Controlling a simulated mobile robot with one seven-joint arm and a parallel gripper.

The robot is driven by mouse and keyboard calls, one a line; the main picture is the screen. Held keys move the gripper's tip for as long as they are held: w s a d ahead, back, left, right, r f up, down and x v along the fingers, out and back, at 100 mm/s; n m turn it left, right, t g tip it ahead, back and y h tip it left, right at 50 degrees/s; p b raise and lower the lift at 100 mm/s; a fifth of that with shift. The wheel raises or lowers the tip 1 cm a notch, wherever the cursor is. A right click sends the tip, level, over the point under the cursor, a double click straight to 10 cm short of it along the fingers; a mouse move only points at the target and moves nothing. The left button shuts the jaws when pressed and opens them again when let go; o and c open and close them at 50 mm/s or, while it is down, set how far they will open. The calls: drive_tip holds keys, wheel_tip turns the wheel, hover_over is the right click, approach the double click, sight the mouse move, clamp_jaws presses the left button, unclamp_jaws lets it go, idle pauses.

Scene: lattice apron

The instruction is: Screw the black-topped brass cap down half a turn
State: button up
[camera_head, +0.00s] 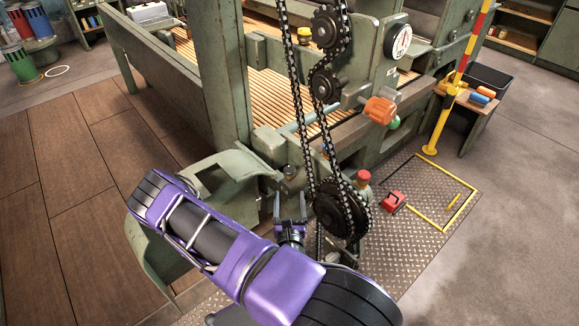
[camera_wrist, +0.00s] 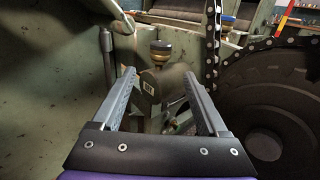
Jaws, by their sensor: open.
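The black-topped brass cap (camera_wrist: 160,48) sits upright on a grey-green fitting (camera_wrist: 153,85) with a small label, in the middle of the wrist view. In the head view, a small dark-topped piece (camera_head: 289,171) just beyond my fingers looks like the same cap. My gripper (camera_wrist: 158,73) is open and empty. Its two fingers point towards the fitting, one on each side of it in the picture. The cap shows just beyond and above the fingertips, between them. I see no contact with it. In the head view my gripper (camera_head: 290,198) is beside the chain.
A black chain (camera_head: 298,90) and large sprocket (camera_head: 342,209) stand close to the right of my gripper. A curved green guard (camera_head: 205,180) is on the left. A red-topped part (camera_head: 363,177) and red pedal (camera_head: 393,201) lie farther right. The wooden floor at left is clear.

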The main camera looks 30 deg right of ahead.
sight(290, 166)
drive_tip(key=b+x, duration=0.1)
drive_tip(key=x, duration=1.2)
drive_tip(key=shift+w+d, duration=0.1)
drive_tip(key=shift+w, duration=0.1)
drive_tip(key=shift+c, duration=0.3)
drive_tip(key=shift+r, duration=0.1)
clamp_jaws()
